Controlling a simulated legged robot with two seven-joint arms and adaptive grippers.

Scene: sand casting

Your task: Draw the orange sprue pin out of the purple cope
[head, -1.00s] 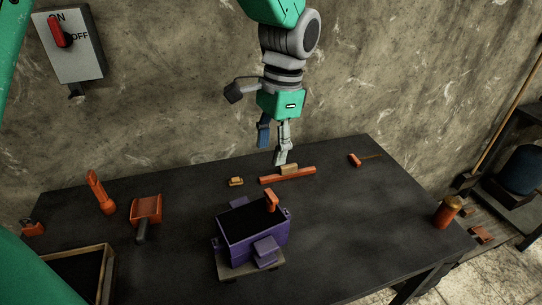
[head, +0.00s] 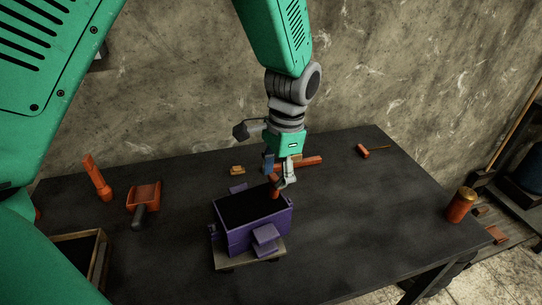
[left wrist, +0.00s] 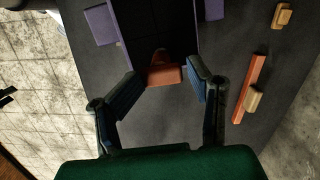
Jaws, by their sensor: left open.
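The purple cope (head: 238,238) stands on a pale board on the dark table, with black sand inside; its wall also shows in the left wrist view (left wrist: 212,10). The orange sprue pin (head: 275,191) sticks up from the sand at the cope's back right; its head shows in the left wrist view (left wrist: 164,75). My left gripper (head: 279,181) is down at the pin. In the left wrist view my left gripper (left wrist: 162,73) is open, its fingertips either side of the pin's head, with a gap at the left finger. My right gripper is out of view.
Behind the cope lie an orange bar (head: 308,161) and a small tan block (head: 237,170). An orange rammer (head: 144,197) and orange torch-like tool (head: 97,178) are left. An orange can (head: 461,205) stands far right. The table's right middle is clear.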

